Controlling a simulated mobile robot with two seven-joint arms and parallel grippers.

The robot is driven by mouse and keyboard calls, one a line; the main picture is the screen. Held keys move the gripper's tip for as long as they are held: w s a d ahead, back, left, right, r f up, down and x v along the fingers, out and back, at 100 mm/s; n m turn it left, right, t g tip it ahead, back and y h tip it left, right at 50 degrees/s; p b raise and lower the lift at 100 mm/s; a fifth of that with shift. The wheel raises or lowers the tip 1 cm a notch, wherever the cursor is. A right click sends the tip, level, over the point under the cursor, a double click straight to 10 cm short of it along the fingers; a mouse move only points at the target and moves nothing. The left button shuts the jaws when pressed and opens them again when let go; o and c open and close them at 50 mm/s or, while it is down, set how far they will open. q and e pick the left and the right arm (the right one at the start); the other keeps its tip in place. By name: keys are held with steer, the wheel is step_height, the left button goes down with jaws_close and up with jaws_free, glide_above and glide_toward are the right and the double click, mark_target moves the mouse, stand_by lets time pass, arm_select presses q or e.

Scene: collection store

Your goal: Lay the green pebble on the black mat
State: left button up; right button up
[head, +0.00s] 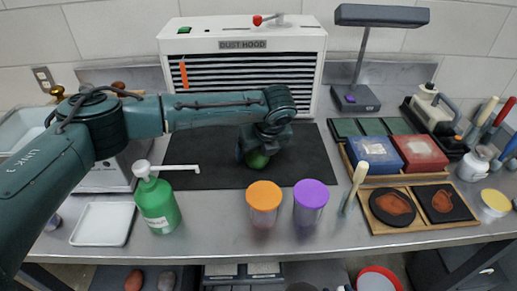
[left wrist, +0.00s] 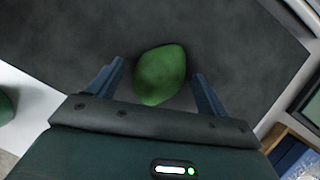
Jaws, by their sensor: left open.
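The green pebble (head: 257,160) lies on the black mat (head: 205,150) in front of the dust hood, partly hidden by my left gripper in the head view. In the left wrist view the pebble (left wrist: 161,75) sits between the two blue fingers, with a gap on each side. The mat (left wrist: 215,35) shows around and beyond it. My left gripper (head: 255,152) is open over the pebble, its fingertips (left wrist: 158,75) on either side and apart from it. My right gripper is in neither view.
A white dust hood (head: 243,28) stands behind the mat. A green pump bottle (head: 157,205), an orange-lidded jar (head: 264,198) and a purple-lidded jar (head: 310,200) stand along the front. Red and blue boxes (head: 371,157) are at right. A white tray (head: 101,224) lies at left. The mat's right part is bare.

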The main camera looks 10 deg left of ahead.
arm_select(q)
steer(key=v, duration=1.2)
steer(key=shift+r, duration=0.15)
